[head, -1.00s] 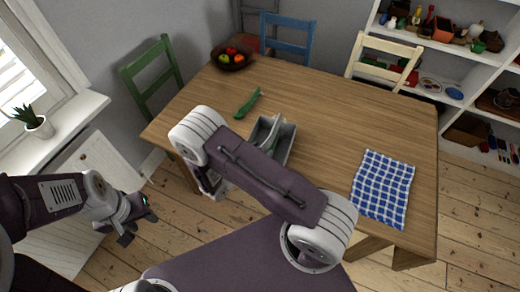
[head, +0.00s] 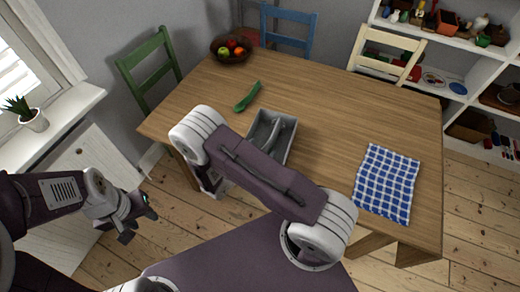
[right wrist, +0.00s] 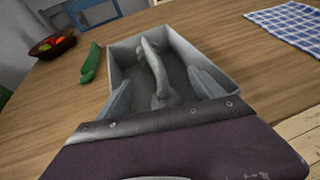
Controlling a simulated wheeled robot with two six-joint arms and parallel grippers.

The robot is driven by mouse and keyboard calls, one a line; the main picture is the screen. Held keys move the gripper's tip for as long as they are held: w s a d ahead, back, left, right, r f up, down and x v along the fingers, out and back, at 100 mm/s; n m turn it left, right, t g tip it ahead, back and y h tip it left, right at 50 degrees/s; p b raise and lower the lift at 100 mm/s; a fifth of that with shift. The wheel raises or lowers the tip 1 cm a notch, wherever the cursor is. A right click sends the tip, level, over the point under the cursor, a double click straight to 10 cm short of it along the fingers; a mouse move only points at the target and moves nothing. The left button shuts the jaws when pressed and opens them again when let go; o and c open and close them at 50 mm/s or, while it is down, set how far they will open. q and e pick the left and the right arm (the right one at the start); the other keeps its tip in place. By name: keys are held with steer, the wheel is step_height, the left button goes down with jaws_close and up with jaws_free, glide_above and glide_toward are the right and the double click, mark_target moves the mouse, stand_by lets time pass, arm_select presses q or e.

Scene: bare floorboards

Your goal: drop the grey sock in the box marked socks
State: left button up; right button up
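A grey open box (head: 256,126) stands on the wooden table; no marking on it is legible. The long, limp grey sock (head: 281,134) lies inside it, and in the right wrist view the sock (right wrist: 154,62) is bent along the middle of the box (right wrist: 186,47). My right gripper (right wrist: 163,80) is at the box's near end, its two fingers apart with the sock between them, not pinched. In the head view my own arm hides it. My left gripper (head: 132,222) hangs off the table's left side; its finger gap is unclear.
A long green thing (head: 247,97) lies left of the box. A fruit bowl (head: 232,50) is at the back, a blue checked cloth (head: 386,184) at the right. Chairs stand around the table (head: 340,110). The tabletop between box and cloth is clear.

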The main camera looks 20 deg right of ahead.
steer(key=v, duration=0.9)
steer(key=shift+b, duration=0.35)
